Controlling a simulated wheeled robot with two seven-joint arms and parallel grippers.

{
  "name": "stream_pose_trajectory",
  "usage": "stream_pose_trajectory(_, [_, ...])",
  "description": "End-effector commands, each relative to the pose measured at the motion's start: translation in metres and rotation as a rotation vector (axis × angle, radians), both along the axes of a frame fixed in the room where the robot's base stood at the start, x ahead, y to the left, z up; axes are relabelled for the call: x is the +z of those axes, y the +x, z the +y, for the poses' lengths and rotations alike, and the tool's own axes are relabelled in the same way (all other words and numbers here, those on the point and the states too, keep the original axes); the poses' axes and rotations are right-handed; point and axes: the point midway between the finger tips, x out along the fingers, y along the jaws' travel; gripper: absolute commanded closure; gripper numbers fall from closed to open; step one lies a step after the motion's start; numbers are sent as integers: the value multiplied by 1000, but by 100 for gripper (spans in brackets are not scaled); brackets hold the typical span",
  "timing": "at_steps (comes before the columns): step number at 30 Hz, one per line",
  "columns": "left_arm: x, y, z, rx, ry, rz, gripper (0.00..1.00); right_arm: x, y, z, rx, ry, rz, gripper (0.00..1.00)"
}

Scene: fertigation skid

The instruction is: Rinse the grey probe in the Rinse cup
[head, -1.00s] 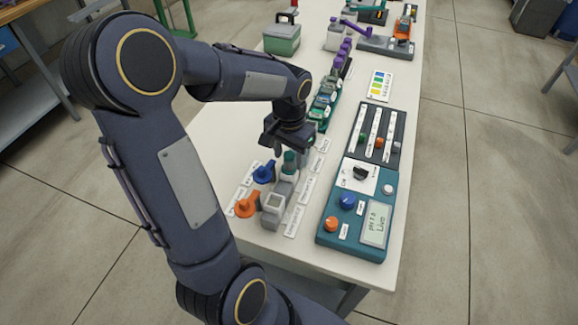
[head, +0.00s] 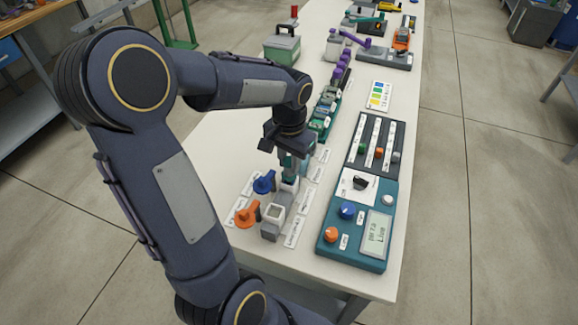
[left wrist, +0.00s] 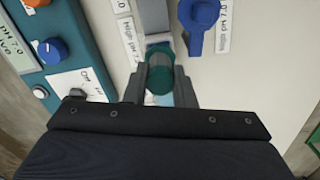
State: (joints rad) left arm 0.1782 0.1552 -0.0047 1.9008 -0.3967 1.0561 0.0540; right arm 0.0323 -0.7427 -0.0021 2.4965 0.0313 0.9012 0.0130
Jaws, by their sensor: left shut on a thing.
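My left gripper (head: 291,165) points down over the row of grey blocks on the white table. It is shut on an upright teal cylinder, the teal probe (left wrist: 160,72), which sits between both fingers in the left wrist view. The probe's lower end is hidden, so I cannot tell whether it is still seated. A grey block (head: 272,224) with a square top stands in front of it. I cannot make out a grey probe or read a Rinse label. My right gripper is not in view.
A blue valve handle (head: 264,182) and an orange one (head: 247,214) stand left of the blocks. A teal meter box (head: 352,244) with knobs lies to the right. Small labelled cards surround the blocks. A green rack (head: 323,112) and purple-topped items (head: 342,72) stand behind.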

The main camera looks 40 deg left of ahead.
Motion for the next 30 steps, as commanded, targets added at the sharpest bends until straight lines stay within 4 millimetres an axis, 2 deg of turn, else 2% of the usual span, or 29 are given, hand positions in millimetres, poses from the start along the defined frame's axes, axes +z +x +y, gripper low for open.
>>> stream_pose_trajectory(1, [13, 1, 0, 1, 0, -9, 100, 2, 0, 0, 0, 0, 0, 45])
stream_pose_trajectory(6, [48, 1, 0, 1, 1, -7, 100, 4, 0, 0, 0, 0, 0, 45])
stream_pose_trajectory(11, [73, 1, 0, 1, 1, -5, 100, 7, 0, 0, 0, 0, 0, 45])
stream_pose_trajectory(15, [93, 0, 0, 0, 0, -3, 100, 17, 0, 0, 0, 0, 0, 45])
stream_pose_trajectory(18, [99, 0, 0, 0, 0, -1, 100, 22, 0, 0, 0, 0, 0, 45])
stream_pose_trajectory(26, [97, 0, 0, 1, 0, -1, 100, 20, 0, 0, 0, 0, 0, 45])
stream_pose_trajectory(30, [98, 3, 2, 17, 0, -1, 100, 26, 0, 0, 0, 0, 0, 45])
